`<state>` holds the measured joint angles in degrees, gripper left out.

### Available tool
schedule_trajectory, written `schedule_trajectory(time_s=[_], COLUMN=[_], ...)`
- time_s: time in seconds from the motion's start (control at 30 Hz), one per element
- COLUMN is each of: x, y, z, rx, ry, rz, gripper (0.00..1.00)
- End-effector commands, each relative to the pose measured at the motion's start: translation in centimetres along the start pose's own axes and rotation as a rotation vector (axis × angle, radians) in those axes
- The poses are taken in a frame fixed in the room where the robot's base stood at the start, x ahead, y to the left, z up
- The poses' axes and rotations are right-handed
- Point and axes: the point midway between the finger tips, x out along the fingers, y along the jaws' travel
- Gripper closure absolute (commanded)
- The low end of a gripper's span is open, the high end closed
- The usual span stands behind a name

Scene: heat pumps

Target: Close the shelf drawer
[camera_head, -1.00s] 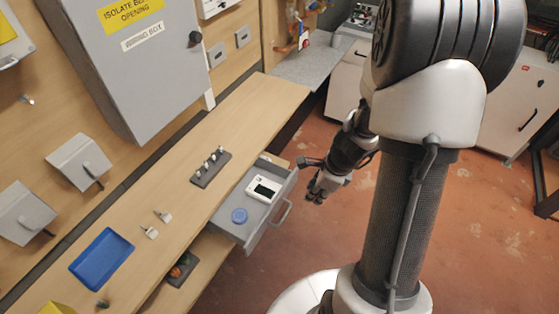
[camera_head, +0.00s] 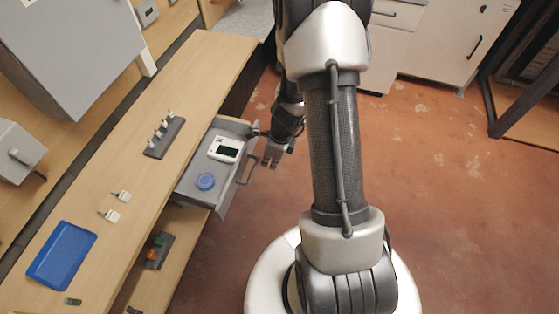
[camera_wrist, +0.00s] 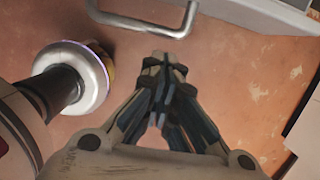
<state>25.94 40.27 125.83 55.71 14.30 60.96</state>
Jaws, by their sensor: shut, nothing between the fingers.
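The grey shelf drawer (camera_head: 222,187) stands pulled out from under the wooden workbench. A white device with a dark screen (camera_head: 224,149) and a round blue object (camera_head: 205,181) lie in it. Its bar handle (camera_head: 247,169) sticks out from the front. My gripper (camera_head: 271,157) is just outside the drawer front, close to the handle, shut and empty. In the wrist view the handle (camera_wrist: 150,25) is just beyond the shut fingertips (camera_wrist: 165,66), with a strip of the drawer front (camera_wrist: 262,14) above. I cannot tell whether the fingers touch the handle.
The workbench (camera_head: 150,185) carries a dark rack with pegs (camera_head: 164,138), a blue tray (camera_head: 62,256) and small white parts (camera_head: 117,203). A lower shelf (camera_head: 180,255) holds a small dark holder. Red floor to the right is clear. White cabinets (camera_head: 440,45) stand at the back.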

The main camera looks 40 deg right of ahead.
Motion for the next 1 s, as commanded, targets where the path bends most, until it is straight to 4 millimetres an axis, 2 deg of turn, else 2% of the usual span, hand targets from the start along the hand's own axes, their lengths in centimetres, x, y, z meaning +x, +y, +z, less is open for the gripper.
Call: schedule_trajectory(time_s=[0.13,0.53,0.67,0.87,1.0], x=[0.4,0.4,0.5,0.9,1.4], y=[0.1,0.0,0.1,0.1,0.1], z=[0.9,1.1,1.7,4.7,7.6], rx=[0.000,0.001,0.000,-0.003,-0.004], ry=[0.001,0.000,0.001,0.000,0.001], rz=[0.001,0.001,0.002,0.004,0.004], gripper=[1.00,1.00,1.00,1.00,1.00])
